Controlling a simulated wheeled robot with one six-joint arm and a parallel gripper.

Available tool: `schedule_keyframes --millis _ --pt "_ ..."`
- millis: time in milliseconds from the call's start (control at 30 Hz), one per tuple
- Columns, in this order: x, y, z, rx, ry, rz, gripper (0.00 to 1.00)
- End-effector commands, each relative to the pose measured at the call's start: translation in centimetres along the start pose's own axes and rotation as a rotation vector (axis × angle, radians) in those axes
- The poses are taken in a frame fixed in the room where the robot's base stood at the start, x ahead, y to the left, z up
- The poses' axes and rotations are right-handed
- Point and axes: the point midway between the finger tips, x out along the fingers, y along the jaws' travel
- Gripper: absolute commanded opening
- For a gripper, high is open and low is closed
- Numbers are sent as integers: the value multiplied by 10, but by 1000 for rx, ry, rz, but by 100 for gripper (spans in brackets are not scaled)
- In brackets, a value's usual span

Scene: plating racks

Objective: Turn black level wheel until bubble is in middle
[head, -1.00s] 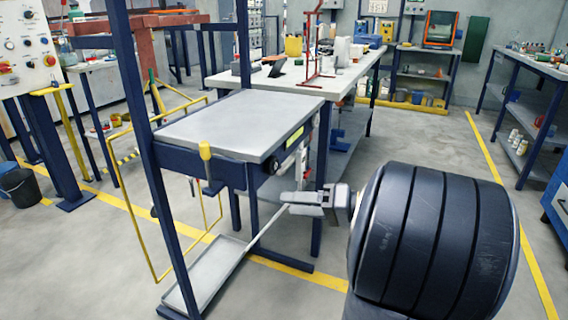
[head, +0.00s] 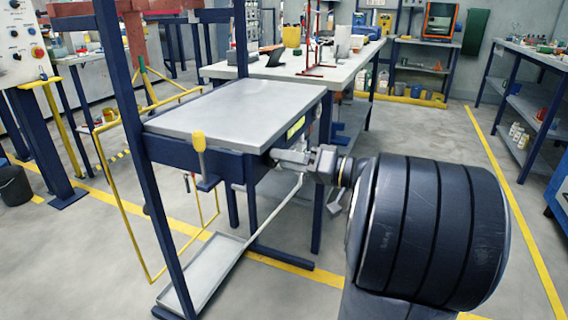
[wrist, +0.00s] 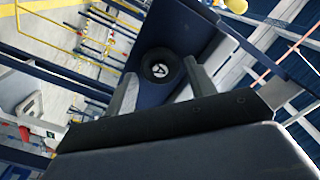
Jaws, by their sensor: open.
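The black level wheel (wrist: 160,67) is a round dark knob with a white mark at its centre, on a dark blue face in the wrist view. My gripper (wrist: 161,78) is open, with one finger at each side of the wheel in that view. I cannot tell whether the fingers touch it. In the head view my gripper (head: 284,157) is at the front right of the grey-topped blue table (head: 235,108), and the wheel is hidden there. A yellow-green strip (head: 297,128), perhaps the level, shows on the table's right side; no bubble can be made out.
A blue upright post (head: 140,150) and a yellow-handled lever (head: 199,143) stand left of my gripper. A grey tray (head: 205,275) lies low below the table. A white workbench (head: 330,62) stands behind. The floor to the right is open.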

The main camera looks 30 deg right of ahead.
Motion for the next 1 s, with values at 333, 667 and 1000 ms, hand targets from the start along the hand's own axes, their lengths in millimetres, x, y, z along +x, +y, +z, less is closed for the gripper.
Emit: schedule_keyframes --millis 333,667,1000 --pt "10 0 0 1 0 1 52" --pt "10 0 0 1 0 1 33" --pt "10 0 0 11 0 1 20"
